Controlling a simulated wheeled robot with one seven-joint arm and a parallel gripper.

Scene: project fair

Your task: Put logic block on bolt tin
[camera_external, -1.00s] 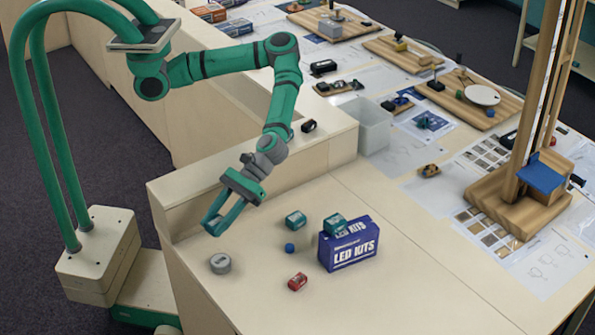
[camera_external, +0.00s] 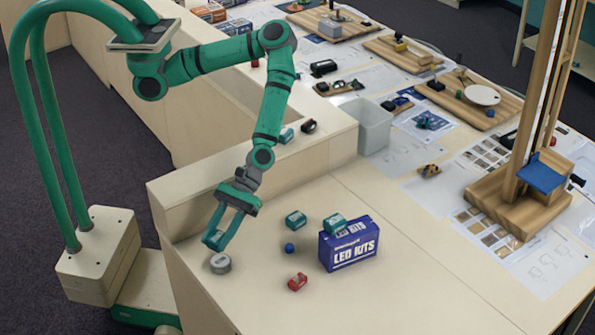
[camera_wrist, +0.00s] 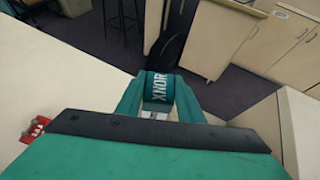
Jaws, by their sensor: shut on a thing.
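The logic block (camera_wrist: 158,88) is teal with a white band and reads "XNOR" in the wrist view. It sits between the fingers of my gripper (camera_external: 219,241), which is shut on it. In the external view the block is hard to tell from my teal fingers. The bolt tin (camera_external: 221,263) is a low, round grey tin on the near left of the table. My fingertips are just above and slightly left of it in the picture, seemingly apart from it.
A raised wooden ledge (camera_external: 190,203) runs behind the gripper.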

